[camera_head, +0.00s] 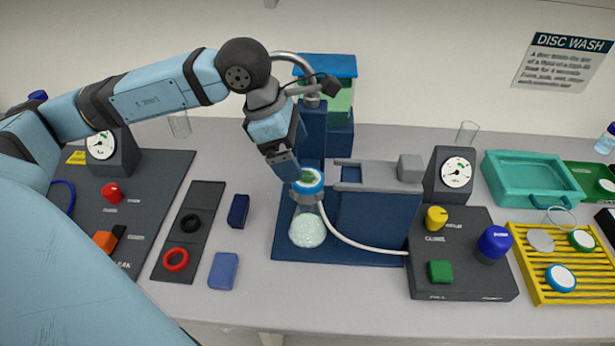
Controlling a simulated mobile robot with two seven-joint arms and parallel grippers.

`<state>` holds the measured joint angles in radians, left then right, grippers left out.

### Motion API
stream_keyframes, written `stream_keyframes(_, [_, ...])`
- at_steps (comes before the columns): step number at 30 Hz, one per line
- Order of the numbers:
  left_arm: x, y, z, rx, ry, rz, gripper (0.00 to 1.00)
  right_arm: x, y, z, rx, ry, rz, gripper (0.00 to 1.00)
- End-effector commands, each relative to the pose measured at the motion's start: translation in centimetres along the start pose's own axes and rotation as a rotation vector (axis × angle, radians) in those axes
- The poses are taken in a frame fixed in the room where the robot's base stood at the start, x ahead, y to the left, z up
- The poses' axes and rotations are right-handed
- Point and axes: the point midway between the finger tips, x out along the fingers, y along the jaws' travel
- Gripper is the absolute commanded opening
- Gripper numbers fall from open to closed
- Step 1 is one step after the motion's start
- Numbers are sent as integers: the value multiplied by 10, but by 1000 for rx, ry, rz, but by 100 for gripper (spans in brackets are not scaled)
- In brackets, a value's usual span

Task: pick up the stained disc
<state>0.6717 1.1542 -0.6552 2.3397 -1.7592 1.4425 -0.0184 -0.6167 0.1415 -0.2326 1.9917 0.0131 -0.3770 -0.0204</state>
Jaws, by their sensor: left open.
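My left gripper (292,174) points down at the top of the membrane rig, its fingertips at the back left edge of a round holder with a blue and white rim (318,190). It is open. A greenish disc surface (309,177) shows inside that rim, partly hidden by the gripper; it may be the stained disc. I cannot tell whether the fingertips touch it. Below the holder is a clear flask (307,231) with pale, bubbly contents. My right gripper is not in view.
A dark blue rig block (375,225) stands right of the holder, with a white hose (350,240) curving to a control box (465,280). A yellow rack (590,290) holds grey, green-rimmed and blue-rimmed discs. A teal tray (530,200) stands behind it.

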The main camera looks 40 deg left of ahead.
Motion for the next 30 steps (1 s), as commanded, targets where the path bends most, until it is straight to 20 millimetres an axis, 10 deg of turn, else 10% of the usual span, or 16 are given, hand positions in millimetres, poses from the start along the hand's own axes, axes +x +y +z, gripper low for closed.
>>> stream_keyframes(22, [56, -1, 0, 1, 0, 0, 93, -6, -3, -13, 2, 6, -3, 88])
stream_keyframes(30, [56, -1, 0, 0, 0, 0, 40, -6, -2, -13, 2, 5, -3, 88])
